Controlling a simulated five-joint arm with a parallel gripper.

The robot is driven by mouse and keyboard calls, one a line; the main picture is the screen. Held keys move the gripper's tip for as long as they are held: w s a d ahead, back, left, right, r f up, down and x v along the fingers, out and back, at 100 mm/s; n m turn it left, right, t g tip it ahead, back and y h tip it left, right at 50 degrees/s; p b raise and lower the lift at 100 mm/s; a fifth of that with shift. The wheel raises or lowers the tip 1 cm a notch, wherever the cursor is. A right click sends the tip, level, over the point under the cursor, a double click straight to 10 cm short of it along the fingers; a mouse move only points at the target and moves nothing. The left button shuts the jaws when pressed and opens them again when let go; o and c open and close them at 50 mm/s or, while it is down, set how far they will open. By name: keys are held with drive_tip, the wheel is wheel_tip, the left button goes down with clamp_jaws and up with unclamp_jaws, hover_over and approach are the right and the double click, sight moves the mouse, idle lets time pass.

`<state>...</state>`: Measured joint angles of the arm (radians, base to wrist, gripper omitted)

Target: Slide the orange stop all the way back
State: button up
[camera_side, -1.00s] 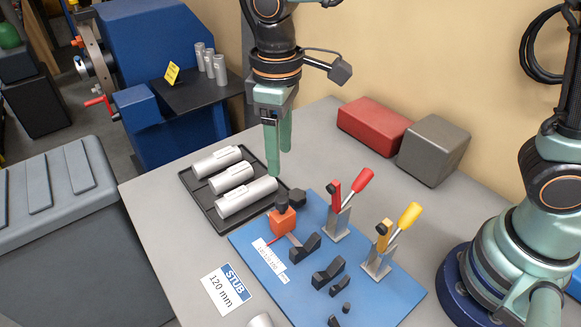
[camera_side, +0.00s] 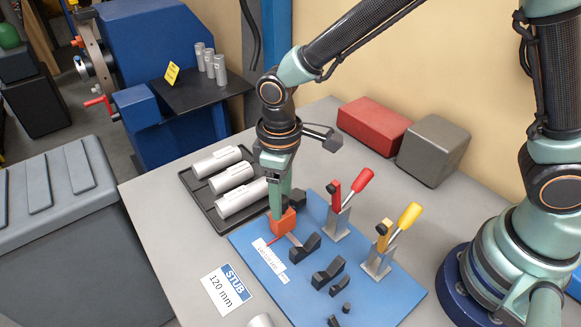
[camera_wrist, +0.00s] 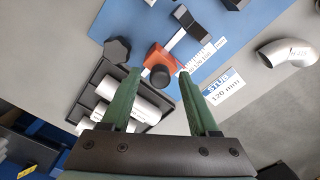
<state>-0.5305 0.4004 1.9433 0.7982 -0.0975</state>
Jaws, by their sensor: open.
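The orange stop (camera_side: 284,223) sits at the back-left end of the blue plate (camera_side: 375,303), by a flat grey rail. In the wrist view the orange stop (camera_wrist: 157,55) shows a round black knob (camera_wrist: 160,76) on its near side. My gripper (camera_side: 279,212) is open and points down at the stop, its fingers partly hiding it in the side view. In the wrist view the knob lies between the fingertips of my gripper (camera_wrist: 159,74), with gaps on both sides. Whether a finger touches the stop cannot be told.
A black tray (camera_side: 207,208) with grey tubes stands left of the stop. A black knob (camera_side: 297,199) is just behind it. Black V-blocks (camera_side: 328,273) and red (camera_side: 363,181) and yellow (camera_side: 410,214) levers stand on the plate. A STUB card (camera_side: 227,290) lies in front.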

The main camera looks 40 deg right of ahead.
clamp_jaws()
idle(1.3)
